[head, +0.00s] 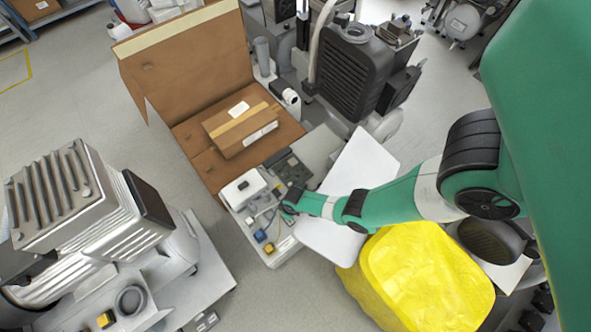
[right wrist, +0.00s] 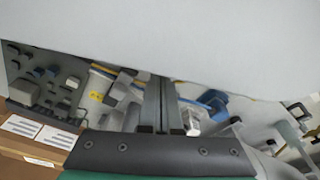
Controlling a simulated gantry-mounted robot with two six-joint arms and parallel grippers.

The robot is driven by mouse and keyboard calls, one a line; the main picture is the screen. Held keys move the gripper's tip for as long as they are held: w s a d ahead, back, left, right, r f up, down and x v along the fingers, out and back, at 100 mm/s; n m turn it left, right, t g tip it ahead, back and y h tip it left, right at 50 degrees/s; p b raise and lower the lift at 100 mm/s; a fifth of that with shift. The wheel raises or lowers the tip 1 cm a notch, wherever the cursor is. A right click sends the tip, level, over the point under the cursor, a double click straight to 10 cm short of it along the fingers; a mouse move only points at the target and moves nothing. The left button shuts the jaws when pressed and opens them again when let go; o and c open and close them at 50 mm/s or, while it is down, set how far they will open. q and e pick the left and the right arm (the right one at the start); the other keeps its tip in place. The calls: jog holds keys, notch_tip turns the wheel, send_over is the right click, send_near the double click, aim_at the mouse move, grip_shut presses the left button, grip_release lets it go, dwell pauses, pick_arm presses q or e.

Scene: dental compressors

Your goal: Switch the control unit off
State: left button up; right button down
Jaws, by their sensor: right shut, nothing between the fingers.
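The control unit (head: 283,251) looks like an open, light-grey box with electrical parts, in the middle of the head view. A white panel (head: 362,160) stands out at its right side. My right gripper (head: 288,206) is over the box's inside, near the panel's left edge. In the right wrist view the two fingers of my right gripper (right wrist: 160,103) are together with nothing between them, in front of the unit's wiring and small parts (right wrist: 118,88). A pale flat surface (right wrist: 190,40) fills the top of that view. I cannot tell which part is the switch, or whether the fingertips touch anything. My left gripper is out of view.
An open cardboard box (head: 190,125) with a smaller carton (head: 240,128) lies behind the unit. A yellow-covered object (head: 425,280) stands at the lower right, under my right arm. A grey compressor (head: 85,220) stands at the left, a black one (head: 350,75) behind. Floor is clear at front.

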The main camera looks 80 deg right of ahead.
jog(key=shift+r+p, duration=1.85)
jog(key=shift+r, duration=0.45)
